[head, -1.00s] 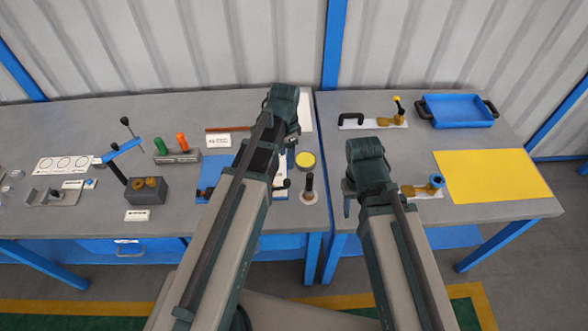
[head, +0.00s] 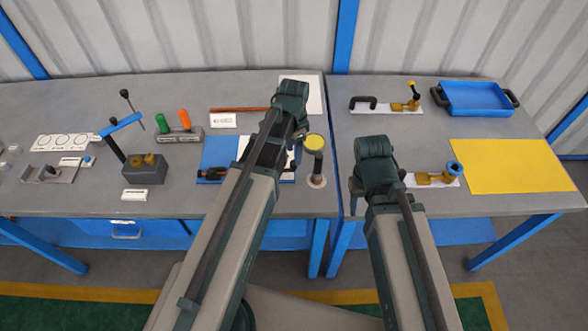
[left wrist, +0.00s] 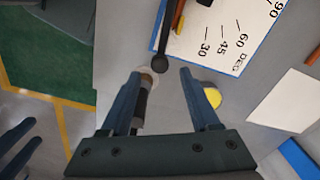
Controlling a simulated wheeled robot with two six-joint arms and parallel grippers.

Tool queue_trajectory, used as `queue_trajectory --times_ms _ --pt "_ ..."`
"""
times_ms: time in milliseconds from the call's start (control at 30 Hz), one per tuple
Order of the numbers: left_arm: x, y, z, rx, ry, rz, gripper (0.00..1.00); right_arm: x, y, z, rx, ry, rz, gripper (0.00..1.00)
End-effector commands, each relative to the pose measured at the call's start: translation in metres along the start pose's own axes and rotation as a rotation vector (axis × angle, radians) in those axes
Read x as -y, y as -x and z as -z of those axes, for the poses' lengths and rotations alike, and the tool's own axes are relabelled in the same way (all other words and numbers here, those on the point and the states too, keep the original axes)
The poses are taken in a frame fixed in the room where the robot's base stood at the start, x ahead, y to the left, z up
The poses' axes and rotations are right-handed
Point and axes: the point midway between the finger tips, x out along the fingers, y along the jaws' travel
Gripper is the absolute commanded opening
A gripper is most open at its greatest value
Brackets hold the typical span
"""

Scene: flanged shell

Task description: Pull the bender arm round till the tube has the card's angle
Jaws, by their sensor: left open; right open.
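The bender's blue board (head: 222,147) with its white degree scale is partly hidden by my left arm in the head view. In the left wrist view the scale (left wrist: 222,35) reads 30, 45, 60, 90. A black bar with a ball end (left wrist: 160,63), seemingly the bender arm, lies along the scale's edge. An orange rod (left wrist: 178,14), perhaps the tube, shows at the top. A small white card (head: 222,120) is too small to read. My left gripper (left wrist: 168,75) is open and empty, its fingers apart from the ball. My right gripper (head: 357,186) hangs open by the right table.
A black-handled post (head: 317,165) stands right of the board, with a yellow disc (head: 315,142) behind it. A white sheet (head: 314,84) lies behind. A blue tray (head: 475,97) and yellow mat (head: 512,167) are on the right table. Tools stand to the left.

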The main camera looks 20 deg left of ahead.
Motion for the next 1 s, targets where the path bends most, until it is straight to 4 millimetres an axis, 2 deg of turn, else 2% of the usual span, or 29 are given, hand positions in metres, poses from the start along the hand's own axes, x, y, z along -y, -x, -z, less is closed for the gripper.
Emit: queue_trajectory --times_ms 33,333,500,767,1000 --pt "0.0 -0.015 0.0 0.0 0.0 0.0 0.62 0.001 -0.014 0.001 0.0 0.0 0.0 0.5" --pt "0.0 -0.051 0.0 0.0 0.0 0.0 0.62 0.005 -0.051 0.003 0.0 -0.001 0.0 0.5" --pt "0.0 -0.058 0.0 0.0 0.0 0.0 0.62 0.005 -0.057 0.003 0.0 -0.001 0.0 0.5" --pt "0.0 -0.056 0.0 0.0 0.0 0.0 0.62 0.005 -0.056 0.003 0.0 -0.001 0.0 0.5" --pt "0.0 -0.056 0.0 0.0 0.0 0.0 0.19 0.005 -0.056 0.003 0.0 -0.001 0.0 0.5"
